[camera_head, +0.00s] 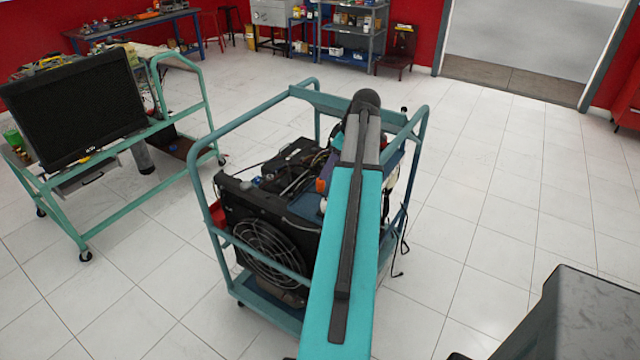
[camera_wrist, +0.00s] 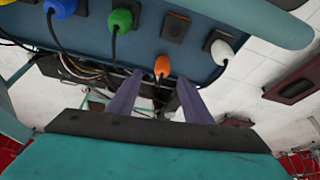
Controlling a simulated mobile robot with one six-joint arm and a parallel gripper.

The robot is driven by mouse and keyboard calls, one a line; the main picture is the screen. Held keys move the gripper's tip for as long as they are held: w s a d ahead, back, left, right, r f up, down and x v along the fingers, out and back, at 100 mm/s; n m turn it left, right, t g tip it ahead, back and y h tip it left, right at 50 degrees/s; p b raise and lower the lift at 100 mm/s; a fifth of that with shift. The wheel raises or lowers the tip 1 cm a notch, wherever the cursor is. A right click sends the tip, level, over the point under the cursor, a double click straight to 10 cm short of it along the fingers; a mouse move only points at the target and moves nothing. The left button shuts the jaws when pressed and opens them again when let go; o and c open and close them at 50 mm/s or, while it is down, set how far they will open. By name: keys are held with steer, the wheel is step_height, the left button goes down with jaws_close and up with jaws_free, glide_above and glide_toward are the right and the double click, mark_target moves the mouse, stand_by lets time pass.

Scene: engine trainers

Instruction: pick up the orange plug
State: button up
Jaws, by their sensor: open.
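The orange plug (camera_wrist: 162,66) sits at the lower edge of a blue panel (camera_wrist: 145,45) in the wrist view, with a dark cable hanging from it. My gripper (camera_wrist: 160,77) is open, its two fingers pointing towards the panel. In the picture, the plug shows between the fingertips, slightly above their middle. I cannot tell how much depth lies between them. In the head view, a small orange patch (camera_head: 320,185), perhaps the plug, shows just left of my arm. My gripper is not clearly seen there.
A green plug (camera_wrist: 121,19), a blue plug (camera_wrist: 62,8) and a white plug (camera_wrist: 222,50) share the panel. In the head view, a teal frame cart (camera_head: 211,240) surrounds the engine (camera_head: 262,215). A monitor (camera_head: 75,108) stands left.

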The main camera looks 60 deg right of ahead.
mark_target(320, 185)
steer(key=shift+w+f, duration=0.25)
steer(key=shift+f, duration=0.45)
steer(key=shift+a, duration=0.1)
steer(key=shift+a+p+x, duration=0.2)
steer(key=shift+p+x, duration=0.9)
steer(key=shift+x, duration=0.3)
steer(key=shift+p+x, duration=0.3)
steer(key=shift+x, duration=0.9)
steer(key=shift+s+d, duration=0.1)
steer(key=shift+c, duration=0.3)
steer(key=c, duration=1.1)
